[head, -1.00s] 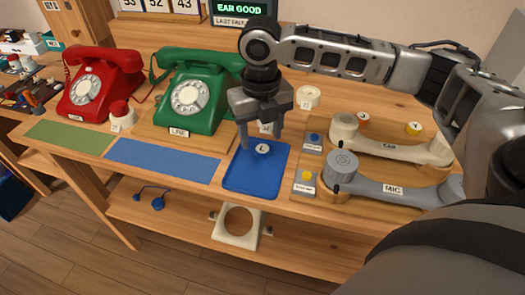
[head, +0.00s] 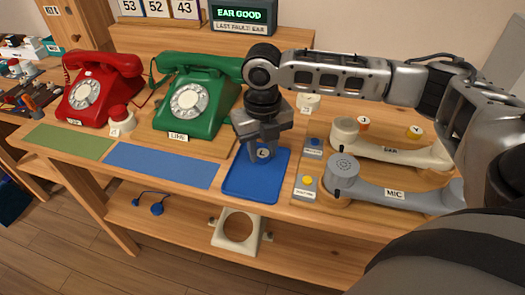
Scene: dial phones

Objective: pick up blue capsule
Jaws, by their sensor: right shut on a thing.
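The blue capsule (head: 263,153) shows as a small round piece with a pale face marked "L" at the back part of the blue tray (head: 250,187). Its blue body is hard to tell from the tray. My right gripper (head: 262,156) points down over the tray, with its fingers closed on the capsule from both sides. The fingers hide part of the capsule, and I cannot tell whether it is clear of the tray floor. My left gripper is not in view.
A green phone (head: 198,98) stands left of my right gripper, and a red phone (head: 100,90) farther left. The cream EAR handset (head: 395,150) and grey MIC handset (head: 395,192) lie to the right. The blue mat (head: 163,166) and green mat (head: 68,140) are bare.

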